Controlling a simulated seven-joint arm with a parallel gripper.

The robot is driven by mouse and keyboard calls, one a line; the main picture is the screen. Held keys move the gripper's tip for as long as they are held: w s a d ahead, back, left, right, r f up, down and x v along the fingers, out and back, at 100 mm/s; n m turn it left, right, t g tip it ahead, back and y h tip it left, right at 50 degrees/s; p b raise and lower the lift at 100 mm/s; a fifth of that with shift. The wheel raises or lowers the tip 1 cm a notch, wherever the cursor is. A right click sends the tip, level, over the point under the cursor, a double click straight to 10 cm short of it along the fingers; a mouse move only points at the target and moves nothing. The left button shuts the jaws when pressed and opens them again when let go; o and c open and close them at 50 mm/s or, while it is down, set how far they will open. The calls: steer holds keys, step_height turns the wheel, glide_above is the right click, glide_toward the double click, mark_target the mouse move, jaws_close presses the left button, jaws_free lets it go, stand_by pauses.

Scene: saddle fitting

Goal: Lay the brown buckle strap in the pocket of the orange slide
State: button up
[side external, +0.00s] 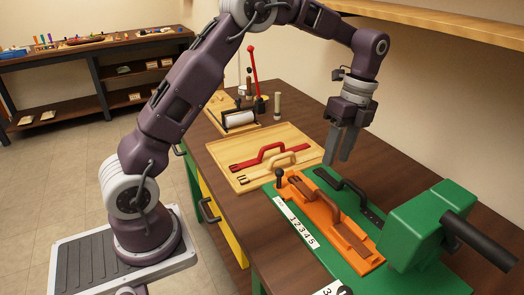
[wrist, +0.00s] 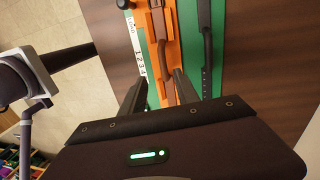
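The orange slide (side external: 308,210) lies on the green bed of a press-like fixture. The brown buckle strap (side external: 352,238) lies lengthwise on the slide, its raised handle arching above it; I cannot tell whether it is fully down in the pocket. In the wrist view the brown strap (wrist: 166,62) shows along the orange slide (wrist: 153,88). My gripper (side external: 343,160) points down above the fixture, clear of the strap and empty. Its two fingers stand apart in the wrist view (wrist: 157,92).
A black strap (side external: 352,190) lies on the green bed (side external: 308,178) beside the slide. A green block with a dark handle (side external: 480,238) stands at the right. A numbered scale (side external: 300,226) runs along the slide.

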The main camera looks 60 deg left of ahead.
steer(key=s+d+r+n+t, duration=0.1)
steer(key=s+r+n+t, duration=0.2)
steer(key=s+r+n, duration=0.6)
steer(key=s+n+t, duration=0.4)
steer(key=s+n, duration=0.4)
steer(key=s, duration=1.1)
steer(key=shift+d+r+t, duration=0.3)
steer(key=shift+d, duration=0.15)
steer(key=shift+o, duration=0.2)
